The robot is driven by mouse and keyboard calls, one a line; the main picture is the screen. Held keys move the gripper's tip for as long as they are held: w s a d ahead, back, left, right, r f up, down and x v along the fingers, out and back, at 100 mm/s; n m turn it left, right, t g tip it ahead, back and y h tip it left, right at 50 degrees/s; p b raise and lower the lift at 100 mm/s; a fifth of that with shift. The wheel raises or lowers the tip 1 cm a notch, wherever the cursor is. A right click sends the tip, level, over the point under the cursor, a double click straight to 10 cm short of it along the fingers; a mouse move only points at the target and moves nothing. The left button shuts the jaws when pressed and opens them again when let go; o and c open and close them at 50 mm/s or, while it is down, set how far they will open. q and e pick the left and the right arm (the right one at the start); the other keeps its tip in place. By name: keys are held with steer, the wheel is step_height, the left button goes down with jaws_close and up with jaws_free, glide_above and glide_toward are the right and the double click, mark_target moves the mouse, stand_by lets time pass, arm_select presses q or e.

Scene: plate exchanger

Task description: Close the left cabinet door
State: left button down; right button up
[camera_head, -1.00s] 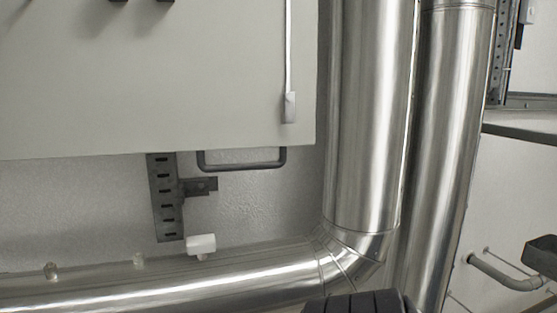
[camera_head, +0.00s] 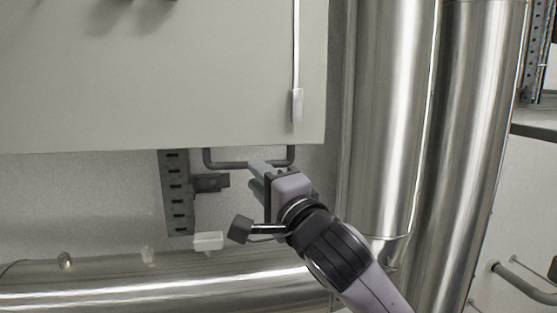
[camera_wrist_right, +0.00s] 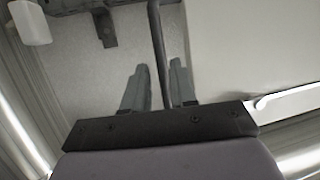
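A large light-grey cabinet panel (camera_head: 150,80) fills the upper left of the head view. I cannot tell whether it is the left door or how far any door stands open. A dark U-shaped handle (camera_head: 208,160) shows below its bottom edge. My right gripper (camera_head: 257,174) is at the handle's lower bar, coming from below right. In the right wrist view the gripper (camera_wrist_right: 155,72) is open, with the dark handle bar (camera_wrist_right: 157,45) between its two separated fingers. The grey panel (camera_wrist_right: 250,50) lies to the right there. My left gripper is not in view.
A slotted metal bracket (camera_head: 176,195) stands on the wall below the panel. A white block (camera_head: 208,241) sits above a horizontal shiny pipe (camera_head: 150,285). Thick vertical pipes (camera_head: 390,110) stand close to the right of the panel.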

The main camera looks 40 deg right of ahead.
steer(key=p+x, duration=0.2)
steer(key=x, duration=0.5)
steer(key=shift+d+r, duration=0.1)
steer(key=shift+r, duration=0.05)
jaws_close()
